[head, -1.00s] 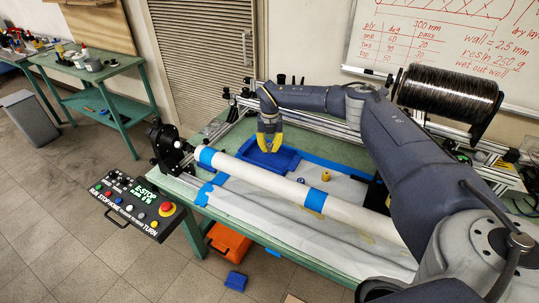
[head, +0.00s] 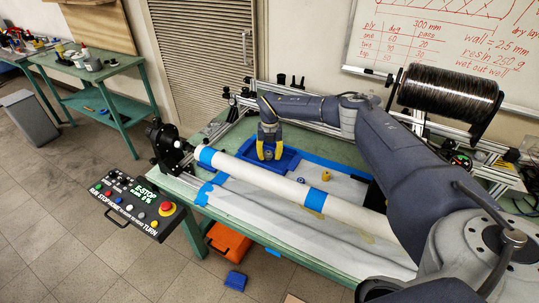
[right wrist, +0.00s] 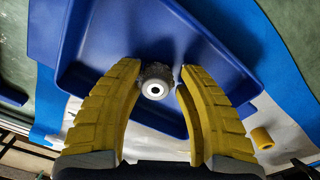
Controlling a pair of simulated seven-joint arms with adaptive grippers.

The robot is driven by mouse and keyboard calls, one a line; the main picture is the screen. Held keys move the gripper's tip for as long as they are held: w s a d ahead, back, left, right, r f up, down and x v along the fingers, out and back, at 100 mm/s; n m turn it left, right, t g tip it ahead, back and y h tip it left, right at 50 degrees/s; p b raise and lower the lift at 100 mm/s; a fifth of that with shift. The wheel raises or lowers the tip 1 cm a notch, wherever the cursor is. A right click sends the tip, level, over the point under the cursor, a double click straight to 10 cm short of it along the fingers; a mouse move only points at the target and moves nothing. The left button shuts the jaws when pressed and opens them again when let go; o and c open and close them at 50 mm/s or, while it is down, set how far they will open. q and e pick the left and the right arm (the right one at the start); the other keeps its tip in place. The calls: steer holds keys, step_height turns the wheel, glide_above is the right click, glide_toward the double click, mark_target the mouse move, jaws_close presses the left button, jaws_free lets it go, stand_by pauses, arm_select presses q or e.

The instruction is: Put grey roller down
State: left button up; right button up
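The grey roller (right wrist: 155,82) is a small ribbed grey cylinder with a white centre, seen end-on in the right wrist view. It is in the blue tray (right wrist: 88,68), inside the tray's outline. In the head view it shows small between my fingers (head: 267,152). My right gripper (right wrist: 158,72) has yellow fingers on either side of the roller. They stand apart, with a narrow gap at the right finger; contact at the left finger is hard to tell. The blue tray also shows in the head view (head: 289,160). My left gripper is not in view.
A yellow roller (head: 326,176) and a small blue-and-white piece (head: 301,181) lie on the white sheet right of the tray. A long white tube (head: 275,181) with blue tape runs in front. A carbon tow spool (head: 447,98) hangs at the right; a control panel (head: 139,206) stands at the left.

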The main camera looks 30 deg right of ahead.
mark_target(270, 152)
steer(key=shift+r, duration=0.15)
step_height(270, 152, up, 12)
stand_by(0.7)
